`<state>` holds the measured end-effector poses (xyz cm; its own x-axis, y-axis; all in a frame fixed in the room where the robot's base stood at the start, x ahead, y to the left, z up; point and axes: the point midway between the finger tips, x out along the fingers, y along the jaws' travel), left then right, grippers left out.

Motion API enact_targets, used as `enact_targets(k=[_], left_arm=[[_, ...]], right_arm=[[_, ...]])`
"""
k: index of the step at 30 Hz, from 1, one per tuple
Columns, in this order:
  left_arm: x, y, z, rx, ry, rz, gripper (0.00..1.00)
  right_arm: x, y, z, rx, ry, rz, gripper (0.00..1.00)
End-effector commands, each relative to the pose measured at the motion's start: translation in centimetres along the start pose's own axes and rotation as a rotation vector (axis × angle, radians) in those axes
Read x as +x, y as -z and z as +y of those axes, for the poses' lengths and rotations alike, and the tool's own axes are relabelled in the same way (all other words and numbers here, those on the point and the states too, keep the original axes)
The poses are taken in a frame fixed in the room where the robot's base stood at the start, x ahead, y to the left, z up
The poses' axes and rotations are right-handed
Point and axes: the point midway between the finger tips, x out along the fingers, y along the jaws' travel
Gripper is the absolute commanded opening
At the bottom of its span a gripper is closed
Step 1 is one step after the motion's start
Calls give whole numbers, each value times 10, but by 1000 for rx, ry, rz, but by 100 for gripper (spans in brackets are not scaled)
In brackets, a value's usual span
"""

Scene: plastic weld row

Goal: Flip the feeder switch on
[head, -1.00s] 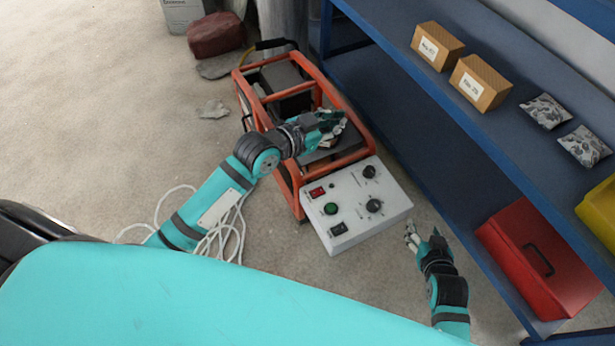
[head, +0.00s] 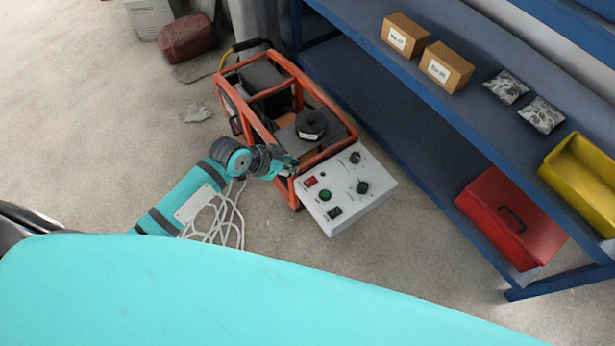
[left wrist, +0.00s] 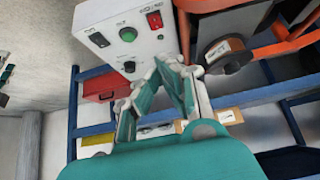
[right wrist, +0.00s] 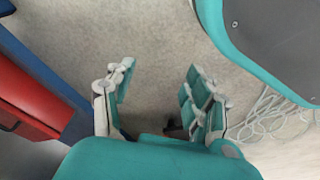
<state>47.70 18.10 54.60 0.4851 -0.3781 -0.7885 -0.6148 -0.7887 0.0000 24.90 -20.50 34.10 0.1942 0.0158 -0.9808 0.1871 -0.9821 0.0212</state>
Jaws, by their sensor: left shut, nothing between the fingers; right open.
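A white control box (head: 343,178) sits at the front of an orange-framed machine (head: 322,153). Its panel has a red rocker switch (head: 310,181), a green button (head: 325,196), a black rocker switch (head: 334,212) and two dark knobs. I cannot read which switch is labelled feeder. My left gripper (head: 291,164) is shut and empty, at the box's upper left corner near the red switch. In the left wrist view the red switch (left wrist: 154,20) and black switch (left wrist: 98,40) show beyond the fingertips (left wrist: 174,66). My right gripper (right wrist: 158,82) is open and empty over the floor.
A black spool (head: 311,124) lies on the machine. Blue shelving (head: 440,110) on the right holds cartons, bags, a red toolbox (head: 500,222) and a yellow bin (head: 580,185). White cables (head: 225,215) lie near my left arm. Floor right of the box is clear.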

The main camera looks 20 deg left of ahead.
Motion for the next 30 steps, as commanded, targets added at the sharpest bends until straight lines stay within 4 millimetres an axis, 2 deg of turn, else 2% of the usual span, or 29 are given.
enact_targets(k=[8, 18, 24, 30], left_arm=[[45, -1, 0, -3, -2, 1, 0], [101, 0, 1, -1, -1, 2, 0], [116, -20, 0, 0, 0, 1, 0], [123, -27, 0, 1, 1, 1, 0]], right_arm=[[-30, 27, 2, 4, -3, 28, 54], [-89, 54, 5, 11, -8, 62, 54], [-120, 60, 6, 13, -11, 76, 54], [-137, 62, 7, 14, -13, 83, 54]])
